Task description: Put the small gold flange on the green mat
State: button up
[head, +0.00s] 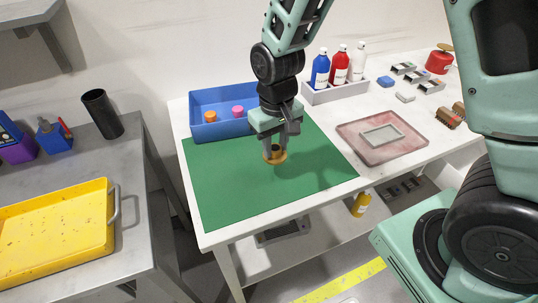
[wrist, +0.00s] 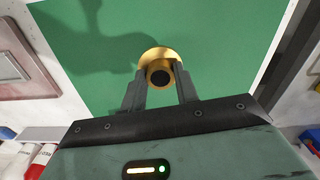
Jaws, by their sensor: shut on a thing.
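The small gold flange (head: 275,158) is a round gold disc with a dark hole in a raised hub. My gripper (head: 281,146) is shut on it, over the green mat (head: 220,184). In the wrist view the flange (wrist: 157,57) sits between the two fingertips (wrist: 160,82), with the mat (wrist: 225,40) behind it. The flange is low over the mat; I cannot tell whether it touches it. The fingers hide part of its hub.
A blue bin (head: 222,129) with an orange and a pink piece stands behind the mat. A bottle rack (head: 337,91) stands at the back. A reddish tray (head: 376,152) lies to the right. The mat is otherwise clear.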

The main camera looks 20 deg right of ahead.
aim_at(275, 148)
jog(key=shift+f, duration=3.3)
jog(key=shift+f, duration=0.15)
jog(key=o, duration=1.1)
notch_tip(275, 148, up, 12)
jog(key=shift+r+b, duration=0.1)
jog(key=shift+b, duration=0.2)
jog(key=s+a+r+n, duration=0.2)
jog(key=s, duration=0.4)
jog(key=s+a+r+n, duration=0.2)
jog(key=s, duration=0.5)
jog(key=s+a+r+n, duration=0.2)
jog(key=s, duration=0.5)
jog(key=shift+y, duration=0.3)
